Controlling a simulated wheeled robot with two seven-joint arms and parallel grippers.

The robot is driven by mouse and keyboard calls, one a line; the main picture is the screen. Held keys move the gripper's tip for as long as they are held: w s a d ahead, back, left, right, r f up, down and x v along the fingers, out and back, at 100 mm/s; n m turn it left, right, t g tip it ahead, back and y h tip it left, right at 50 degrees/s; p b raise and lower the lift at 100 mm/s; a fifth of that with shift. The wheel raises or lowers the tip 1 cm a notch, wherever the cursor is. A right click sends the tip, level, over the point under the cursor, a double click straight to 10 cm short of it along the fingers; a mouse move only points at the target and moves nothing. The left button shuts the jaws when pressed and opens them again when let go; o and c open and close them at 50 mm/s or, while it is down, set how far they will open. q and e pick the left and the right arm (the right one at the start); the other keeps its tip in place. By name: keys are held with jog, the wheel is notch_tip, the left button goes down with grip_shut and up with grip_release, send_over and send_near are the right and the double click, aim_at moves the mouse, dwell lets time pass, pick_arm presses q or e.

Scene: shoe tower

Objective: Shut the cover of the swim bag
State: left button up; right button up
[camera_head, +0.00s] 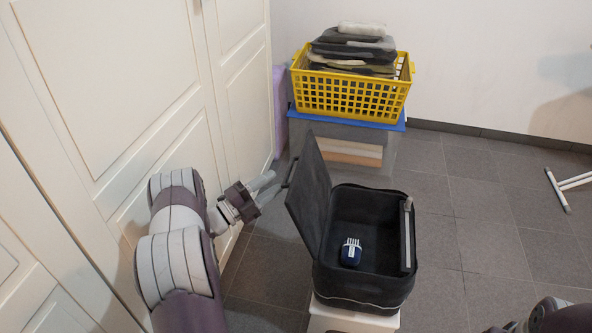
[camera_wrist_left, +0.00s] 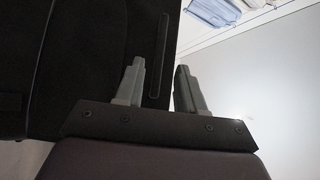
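The swim bag (camera_head: 362,285) is a black box-shaped bag, open at the top. Its cover (camera_head: 310,195) stands up on the left side, leaning slightly left. Contact cannot be told. Part of my right arm shows at the bottom right; its fingers are unclear.
The bag rests on a white stand (camera_head: 350,321). Behind it, a yellow basket (camera_head: 350,97) with stacked dark items sits on a clear bin (camera_head: 340,148) with a blue lid. White cupboard doors (camera_head: 110,90) run close along the left. The floor at right is mostly clear.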

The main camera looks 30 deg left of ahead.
aim_at(286, 174)
pick_arm(q)
jog(key=b+x, duration=0.1)
jog(key=x, duration=0.5)
jog(key=shift+w+b, duration=0.15)
jog(key=shift+b, duration=0.15)
grip_shut()
